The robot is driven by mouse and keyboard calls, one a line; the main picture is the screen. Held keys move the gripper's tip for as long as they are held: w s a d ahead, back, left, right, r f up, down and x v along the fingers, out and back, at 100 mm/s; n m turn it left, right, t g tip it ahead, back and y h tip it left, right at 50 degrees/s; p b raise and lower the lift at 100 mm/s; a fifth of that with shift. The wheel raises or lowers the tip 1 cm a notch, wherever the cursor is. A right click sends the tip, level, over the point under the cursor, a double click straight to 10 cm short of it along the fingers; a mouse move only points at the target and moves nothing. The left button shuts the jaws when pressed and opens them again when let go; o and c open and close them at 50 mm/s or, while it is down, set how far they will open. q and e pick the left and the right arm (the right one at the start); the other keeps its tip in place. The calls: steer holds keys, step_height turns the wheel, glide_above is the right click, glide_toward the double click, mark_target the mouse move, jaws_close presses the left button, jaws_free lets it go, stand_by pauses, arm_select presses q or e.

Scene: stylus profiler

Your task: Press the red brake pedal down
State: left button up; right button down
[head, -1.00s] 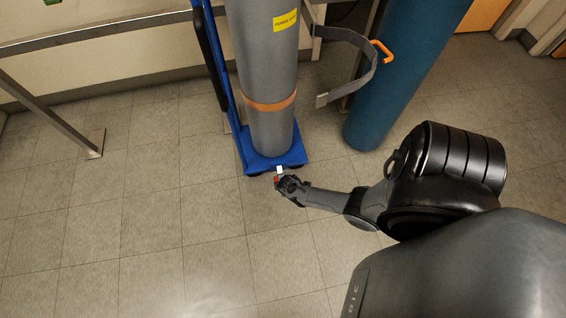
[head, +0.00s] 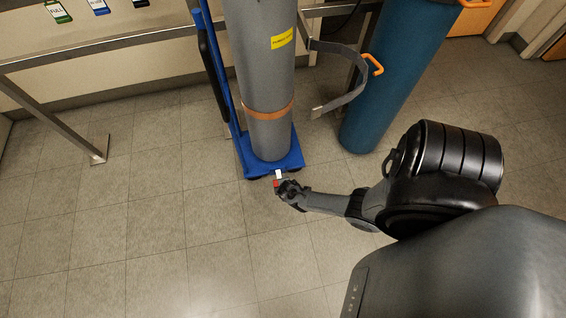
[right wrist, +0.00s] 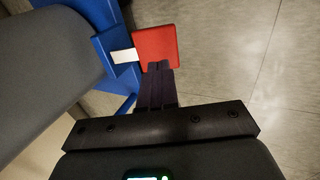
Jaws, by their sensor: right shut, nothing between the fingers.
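The red brake pedal (right wrist: 157,46) shows in the right wrist view as a flat red plate beside the blue cart base (right wrist: 118,50), with a white piece (right wrist: 123,56) between them. In the head view only a small red bit of the pedal (head: 277,184) shows at the front edge of the base. My right gripper (right wrist: 158,68) is shut and empty, its fingertips at the pedal's near edge. I cannot tell whether they touch it. In the head view the right gripper (head: 283,187) covers part of the pedal. My left gripper is not in view.
A grey cylinder (head: 265,90) with an orange strap stands on the blue cart (head: 243,155). A teal cylinder (head: 400,80) stands to its right, near a hanging grey strap (head: 345,100). A metal rail (head: 130,45) runs along the wall. The floor in front is clear.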

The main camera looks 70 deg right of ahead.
steer(key=p+v, duration=0.5)
steer(key=v, duration=0.3)
steer(key=shift+w+r, duration=0.2)
steer(key=shift+r, duration=0.15)
steer(key=shift+s+d, duration=0.1)
